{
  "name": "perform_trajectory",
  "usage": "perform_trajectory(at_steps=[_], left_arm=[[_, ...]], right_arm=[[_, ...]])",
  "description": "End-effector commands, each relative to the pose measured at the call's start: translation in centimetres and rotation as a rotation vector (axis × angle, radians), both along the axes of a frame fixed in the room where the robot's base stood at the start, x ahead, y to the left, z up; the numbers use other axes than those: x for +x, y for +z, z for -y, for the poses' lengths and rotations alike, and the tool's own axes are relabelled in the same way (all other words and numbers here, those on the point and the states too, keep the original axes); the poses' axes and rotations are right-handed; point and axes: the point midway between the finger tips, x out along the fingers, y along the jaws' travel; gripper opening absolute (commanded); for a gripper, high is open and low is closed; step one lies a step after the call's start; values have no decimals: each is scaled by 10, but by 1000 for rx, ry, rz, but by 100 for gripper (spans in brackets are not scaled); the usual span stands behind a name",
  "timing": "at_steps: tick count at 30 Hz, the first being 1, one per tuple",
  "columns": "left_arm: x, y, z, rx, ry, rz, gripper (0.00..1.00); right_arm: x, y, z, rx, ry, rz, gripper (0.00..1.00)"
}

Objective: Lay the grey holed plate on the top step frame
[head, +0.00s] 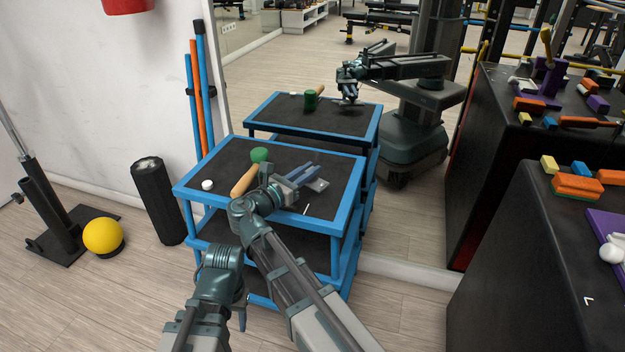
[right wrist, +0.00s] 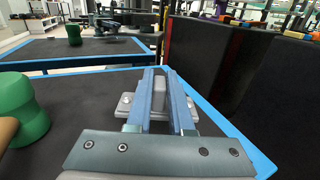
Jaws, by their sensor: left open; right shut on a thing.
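The grey holed plate (head: 318,185) is at the right part of the black top of the blue top step frame (head: 345,185). In the right wrist view the plate (right wrist: 125,104) shows a raised middle block between the fingers and a hole near each side. My right gripper (head: 300,174) is shut on that block; its fingers (right wrist: 160,95) hide part of the plate. I cannot tell whether the plate touches the top or hangs just above it. My left gripper (head: 243,316) is low in front of the frame, empty and open, mostly hidden by its arm.
A green cylinder (head: 260,155), a wooden handle (head: 244,180) and a white round piece (head: 207,185) lie on the top's left half. A mirror (head: 300,60) stands behind. A black box (head: 540,270) with coloured blocks stands right. A yellow ball (head: 103,236) is left.

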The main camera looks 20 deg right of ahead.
Motion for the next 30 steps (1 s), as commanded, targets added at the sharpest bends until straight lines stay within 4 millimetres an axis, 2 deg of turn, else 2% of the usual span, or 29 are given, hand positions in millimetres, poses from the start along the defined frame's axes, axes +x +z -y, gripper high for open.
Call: perform_trajectory(at_steps=[1, 6, 15, 30], left_arm=[[0, -11, 0, -1, 0, 0, 49], [0, -30, 0, -1, 3, 1, 49], [0, -28, 0, -1, 5, 1, 49], [0, -42, 0, -1, 8, 1, 49]], right_arm=[[-1, -11, -2, -1, 1, 1, 0], [-3, -29, -10, -1, 2, 1, 0], [-4, -28, -10, -1, 0, 1, 0], [-6, -43, -10, 4, -1, -3, 0]])
